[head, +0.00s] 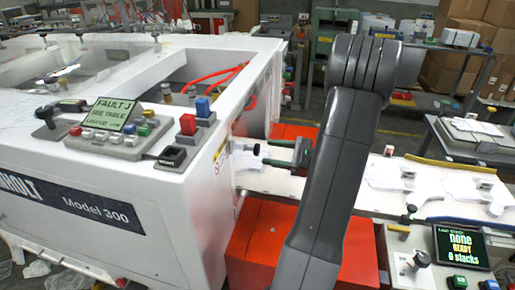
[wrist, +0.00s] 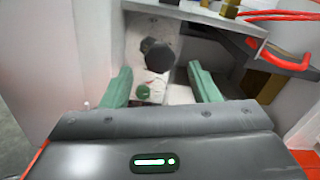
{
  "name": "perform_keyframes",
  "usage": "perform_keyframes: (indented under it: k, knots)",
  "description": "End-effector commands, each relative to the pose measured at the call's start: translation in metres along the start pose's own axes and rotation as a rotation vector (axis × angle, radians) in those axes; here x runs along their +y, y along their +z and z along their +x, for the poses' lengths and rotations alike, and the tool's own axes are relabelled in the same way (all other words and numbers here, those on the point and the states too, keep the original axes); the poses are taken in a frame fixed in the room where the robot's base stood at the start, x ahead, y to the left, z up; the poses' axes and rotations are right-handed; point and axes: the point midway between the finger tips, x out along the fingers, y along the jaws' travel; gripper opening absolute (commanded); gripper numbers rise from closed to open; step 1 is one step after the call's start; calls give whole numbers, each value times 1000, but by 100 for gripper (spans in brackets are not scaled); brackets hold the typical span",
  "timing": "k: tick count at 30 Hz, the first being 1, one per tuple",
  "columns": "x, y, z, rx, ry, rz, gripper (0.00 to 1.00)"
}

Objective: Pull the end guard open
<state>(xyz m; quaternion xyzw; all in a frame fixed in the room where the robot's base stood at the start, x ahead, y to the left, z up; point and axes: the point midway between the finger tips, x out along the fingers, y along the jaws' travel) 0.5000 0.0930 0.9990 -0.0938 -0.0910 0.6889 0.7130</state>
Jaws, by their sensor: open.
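The white machine marked Model 300 (head: 75,205) fills the left of the head view. I cannot clearly tell its end guard from the rest of its white end. My gripper (head: 277,154) is beside that end, its green fingers pointing left toward the machine. In the wrist view my gripper (wrist: 160,86) is open, with green fingers spread and nothing held. A round black knob (wrist: 158,55) appears ahead of the fingers, between them in the picture. I see no contact between the fingers and the knob. My arm hides part of the area right of the machine's end.
A control panel with a FAULT display (head: 108,114) sits on the machine. Red hoses (head: 215,73) run inside its open frame. A red box (head: 258,238) stands below my gripper. A white table (head: 395,183) with gloves extends right, beside a screen (head: 460,246).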

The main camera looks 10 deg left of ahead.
Motion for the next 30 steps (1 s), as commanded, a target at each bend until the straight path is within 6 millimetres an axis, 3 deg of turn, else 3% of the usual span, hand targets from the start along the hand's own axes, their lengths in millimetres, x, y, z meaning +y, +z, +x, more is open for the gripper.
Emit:
perform_keyframes:
  k: [3, 9, 20, 21, 27, 30]
  knots:
    - [0, 1, 24, -1, 3, 1, 55]
    - [0, 0, 47, -1, 2, 0, 55]
    - [0, 0, 53, 1, 0, 0, 55]
    - [0, 0, 53, 1, 0, 0, 53]
    - [0, 0, 53, 1, 0, 0, 14]
    - [0, 0, 52, 1, 0, 0, 0]
